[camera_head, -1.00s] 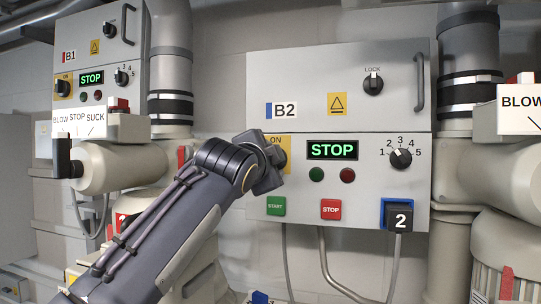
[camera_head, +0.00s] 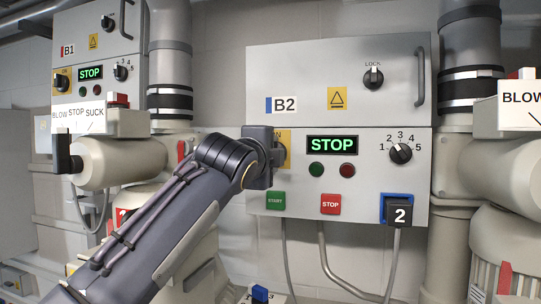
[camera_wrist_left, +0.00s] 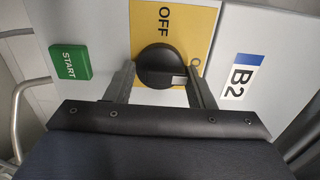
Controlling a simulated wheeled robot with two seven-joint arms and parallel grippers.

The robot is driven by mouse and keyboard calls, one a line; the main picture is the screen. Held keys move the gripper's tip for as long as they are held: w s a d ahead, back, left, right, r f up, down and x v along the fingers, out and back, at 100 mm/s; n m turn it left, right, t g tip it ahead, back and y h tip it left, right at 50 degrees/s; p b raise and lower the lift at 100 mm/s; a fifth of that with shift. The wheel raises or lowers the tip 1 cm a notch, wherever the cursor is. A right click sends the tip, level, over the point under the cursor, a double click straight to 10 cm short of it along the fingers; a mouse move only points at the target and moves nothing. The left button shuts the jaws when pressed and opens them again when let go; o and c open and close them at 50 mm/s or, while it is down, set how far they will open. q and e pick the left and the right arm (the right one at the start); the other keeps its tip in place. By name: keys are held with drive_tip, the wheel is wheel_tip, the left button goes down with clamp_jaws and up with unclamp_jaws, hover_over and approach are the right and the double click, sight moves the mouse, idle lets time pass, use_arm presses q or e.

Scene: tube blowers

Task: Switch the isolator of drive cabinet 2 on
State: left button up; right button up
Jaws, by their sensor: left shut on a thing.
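Drive cabinet 2 is the grey box labelled B2 (camera_head: 340,90). Its isolator is a round black knob (camera_wrist_left: 154,66) on a yellow plate (camera_wrist_left: 188,22) at the cabinet's left side. My left gripper (camera_head: 277,156) is at this plate and hides most of the knob in the head view. In the left wrist view, the left gripper's two fingers (camera_wrist_left: 160,84) stand either side of the knob and are shut on it. The knob's white mark points right in that view, away from the word OFF and toward the partly hidden ON lettering. My right gripper is not in view.
Below the plate are a green START button (camera_head: 276,201) and a red STOP button (camera_head: 331,204). The display (camera_head: 332,145) reads STOP. A selector knob (camera_head: 401,153) and a lock knob (camera_head: 373,78) are to the right. Cabinet B1 (camera_head: 98,45) stands at the left.

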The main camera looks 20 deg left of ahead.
use_arm(q)
drive_tip(key=o, duration=1)
drive_tip(key=s+b, duration=0.3)
drive_tip(key=s, duration=0.4)
drive_tip(key=shift+s+a, duration=0.1)
drive_tip(key=shift+s, duration=0.3)
drive_tip(key=shift+f, duration=0.1)
